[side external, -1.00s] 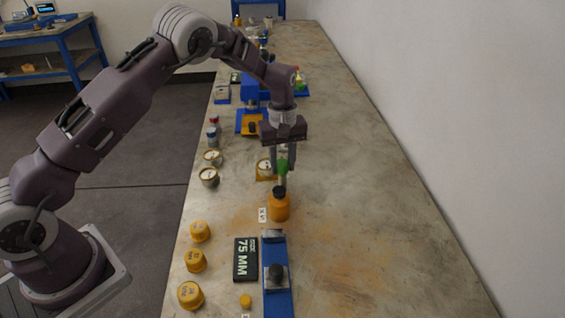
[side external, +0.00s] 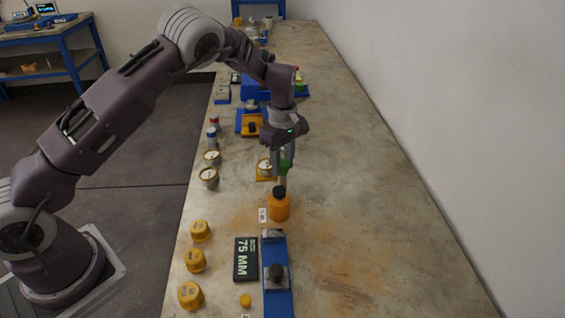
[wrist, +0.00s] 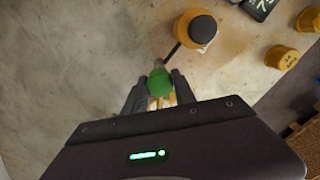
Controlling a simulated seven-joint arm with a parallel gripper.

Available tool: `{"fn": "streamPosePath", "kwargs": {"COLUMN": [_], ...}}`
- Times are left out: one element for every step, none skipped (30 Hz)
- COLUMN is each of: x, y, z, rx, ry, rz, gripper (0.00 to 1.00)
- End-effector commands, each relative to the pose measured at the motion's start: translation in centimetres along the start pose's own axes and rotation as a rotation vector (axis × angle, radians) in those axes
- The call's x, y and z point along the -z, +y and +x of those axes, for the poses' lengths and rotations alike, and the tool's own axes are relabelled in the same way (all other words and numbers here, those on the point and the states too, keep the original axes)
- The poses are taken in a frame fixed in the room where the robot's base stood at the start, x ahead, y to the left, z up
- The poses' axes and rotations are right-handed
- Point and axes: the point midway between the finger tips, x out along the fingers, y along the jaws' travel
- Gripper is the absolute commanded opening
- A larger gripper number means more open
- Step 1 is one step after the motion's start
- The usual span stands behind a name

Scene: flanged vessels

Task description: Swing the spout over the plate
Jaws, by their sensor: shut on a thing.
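My gripper (side external: 284,163) is shut on a green rounded piece (wrist: 160,83), which shows between the two fingertips in the wrist view. A pale, narrow part hangs below the green piece in the side view, just behind the orange bottle (side external: 279,208) with a black cap. In the wrist view a thin dark strip runs from near the green piece toward this bottle (wrist: 197,28); I cannot tell if it is the spout. A small yellow-orange plate (side external: 262,178) with a pale round vessel lies left of my fingers, partly hidden.
Yellow caps (side external: 196,261) and round tins (side external: 209,177) line the left table edge. A black 75 MM block (side external: 245,259) and a blue fixture (side external: 277,290) stand in front. Blue equipment (side external: 256,88) stands behind. The table's right side is clear.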

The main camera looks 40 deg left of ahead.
Motion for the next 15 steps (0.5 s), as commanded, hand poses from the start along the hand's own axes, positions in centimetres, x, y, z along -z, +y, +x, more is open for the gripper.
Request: {"fn": "streamPosePath", "kwargs": {"x": [-0.07,-0.07,-0.07,-0.07,-0.07,-0.07,-0.07,-0.07,-0.07,-0.07,-0.07,-0.07,-0.07,-0.06,-0.05], "y": [0.09,0.09,0.09,0.09,0.09,0.09,0.09,0.09,0.1,0.1,0.1,0.1,0.09,0.09,0.08], "z": [-0.12,-0.13,-0.13,-0.13,-0.13,-0.13,-0.13,-0.13,-0.13,-0.13,-0.13,-0.13,-0.12,-0.11,-0.1], "rx": [-0.003,-0.003,-0.003,-0.003,-0.003,-0.003,-0.003,-0.003,-0.003,-0.003,-0.003,-0.003,-0.003,-0.003,-0.003], "ry": [-0.002,-0.002,-0.002,-0.002,-0.002,-0.002,-0.002,-0.002,-0.002,-0.002,-0.002,-0.002,-0.002,-0.002,-0.002], "rz": [-0.005,-0.006,-0.007,-0.007,-0.007,-0.007,-0.007,-0.007,-0.007,-0.007,-0.007,-0.007,-0.007,-0.007,-0.006], "gripper": [0.0,0.0,0.0,0.0,0.0,0.0,0.0,0.0,0.0,0.0,0.0,0.38,0.44,0.5,0.54]}}
